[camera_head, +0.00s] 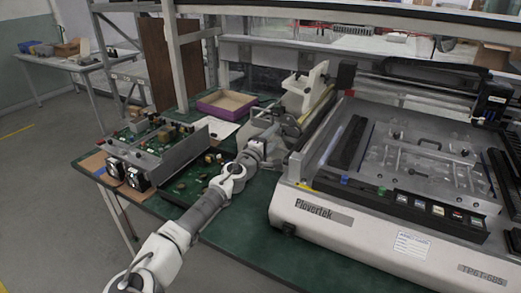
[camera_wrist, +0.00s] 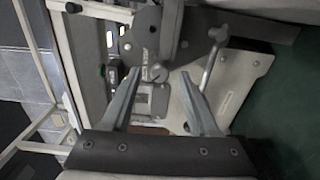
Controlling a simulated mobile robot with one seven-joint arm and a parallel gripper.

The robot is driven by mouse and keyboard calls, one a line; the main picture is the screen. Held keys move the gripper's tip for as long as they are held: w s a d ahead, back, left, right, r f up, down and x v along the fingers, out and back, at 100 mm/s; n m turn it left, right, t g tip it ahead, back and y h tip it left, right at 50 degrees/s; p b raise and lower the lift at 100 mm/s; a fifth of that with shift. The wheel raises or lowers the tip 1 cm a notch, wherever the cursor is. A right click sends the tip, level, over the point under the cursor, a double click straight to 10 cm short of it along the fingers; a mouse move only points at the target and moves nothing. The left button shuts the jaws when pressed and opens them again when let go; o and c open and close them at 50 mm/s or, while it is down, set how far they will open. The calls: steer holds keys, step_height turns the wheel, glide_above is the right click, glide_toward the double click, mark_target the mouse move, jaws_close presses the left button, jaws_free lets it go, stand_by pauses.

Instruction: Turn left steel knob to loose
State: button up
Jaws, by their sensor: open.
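My gripper (camera_wrist: 160,75) is open in the wrist view, with its two grey fingers spread and nothing held between them. Beyond the fingertips is a metal fixture with a small square steel block (camera_wrist: 152,100) in the gap. A steel lever with a rounded knob end (camera_wrist: 218,34) stands just right of the right finger, apart from it. I cannot tell for sure which part is the left steel knob. In the head view my gripper (camera_head: 268,138) is at the cream and grey bench device (camera_head: 303,92), left of the large machine; its fingers are too small to make out there.
The large Plovertek machine (camera_head: 345,212) fills the right of the green bench (camera_head: 240,236). Circuit boards in a metal frame (camera_head: 160,140) and a purple-edged tray (camera_head: 226,103) stand left of my arm. A shelf post (camera_head: 178,60) rises behind. Bare bench shows in front.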

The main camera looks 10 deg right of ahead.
steer(key=v, duration=1.6)
steer(key=shift+s+a+p, duration=0.2)
steer(key=shift+s+p, duration=0.1)
steer(key=shift+p, duration=0.1)
